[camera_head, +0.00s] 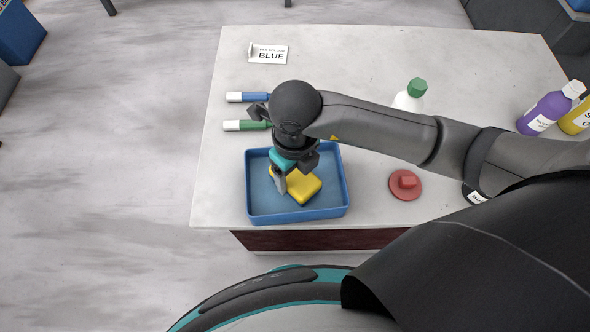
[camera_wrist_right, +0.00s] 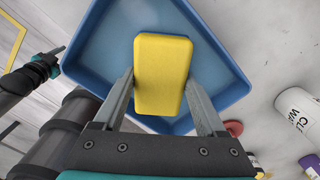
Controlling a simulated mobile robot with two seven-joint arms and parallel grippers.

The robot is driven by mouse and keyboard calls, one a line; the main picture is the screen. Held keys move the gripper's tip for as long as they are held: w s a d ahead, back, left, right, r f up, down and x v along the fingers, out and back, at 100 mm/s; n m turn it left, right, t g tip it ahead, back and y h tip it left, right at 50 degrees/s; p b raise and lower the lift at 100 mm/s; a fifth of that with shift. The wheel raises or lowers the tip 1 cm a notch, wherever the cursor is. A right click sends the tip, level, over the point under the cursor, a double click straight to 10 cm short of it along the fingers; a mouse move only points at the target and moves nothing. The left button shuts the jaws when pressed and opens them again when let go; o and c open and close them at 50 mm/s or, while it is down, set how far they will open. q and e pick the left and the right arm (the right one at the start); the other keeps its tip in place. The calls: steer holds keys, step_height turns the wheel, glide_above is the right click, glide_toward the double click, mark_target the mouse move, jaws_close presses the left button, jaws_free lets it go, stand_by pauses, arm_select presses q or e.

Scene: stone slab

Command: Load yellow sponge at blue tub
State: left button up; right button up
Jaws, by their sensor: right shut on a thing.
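The yellow sponge (camera_head: 305,187) is in the blue tub (camera_head: 343,185), within its walls. In the right wrist view the sponge (camera_wrist_right: 162,75) lies between the two fingers, over the floor of the tub (camera_wrist_right: 222,68). My right gripper (camera_head: 290,187) reaches down into the tub and is shut on the sponge. It also shows in the right wrist view (camera_wrist_right: 163,92). I cannot tell whether the sponge touches the tub floor.
Blue (camera_head: 248,97) and green (camera_head: 246,126) markers lie behind the tub. A sign reading BLUE (camera_head: 270,54) stands farther back. A red round lid (camera_head: 405,184) lies to the right. A green-capped bottle (camera_head: 409,98) and a purple bottle (camera_head: 545,112) stand farther right.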

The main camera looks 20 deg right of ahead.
mark_target(295, 173)
steer(key=shift+f, duration=0.45)
stand_by(1.1)
step_height(295, 173, up, 7)
steer(key=p, duration=0.5)
steer(key=shift+r+p, duration=0.1)
steer(key=shift+p, duration=0.3)
stand_by(0.7)
steer(key=shift+w+d+r+n, duration=0.3)
steer(key=shift+w+r+n, duration=0.15)
steer(key=shift+n, duration=0.55)
steer(key=w+d+r+n, duration=0.2)
steer(key=r+n, duration=0.6)
steer(key=n, duration=0.6)
steer(key=w+d+r+n, duration=0.1)
steer(key=d+r+n, duration=0.3)
steer(key=r+n, duration=0.5)
steer(key=n+b, duration=0.1)
steer(key=n, duration=0.4)
steer(key=shift+w+d+n, duration=0.25)
steer(key=shift+w+n, duration=0.05)
steer(key=shift+w, duration=0.05)
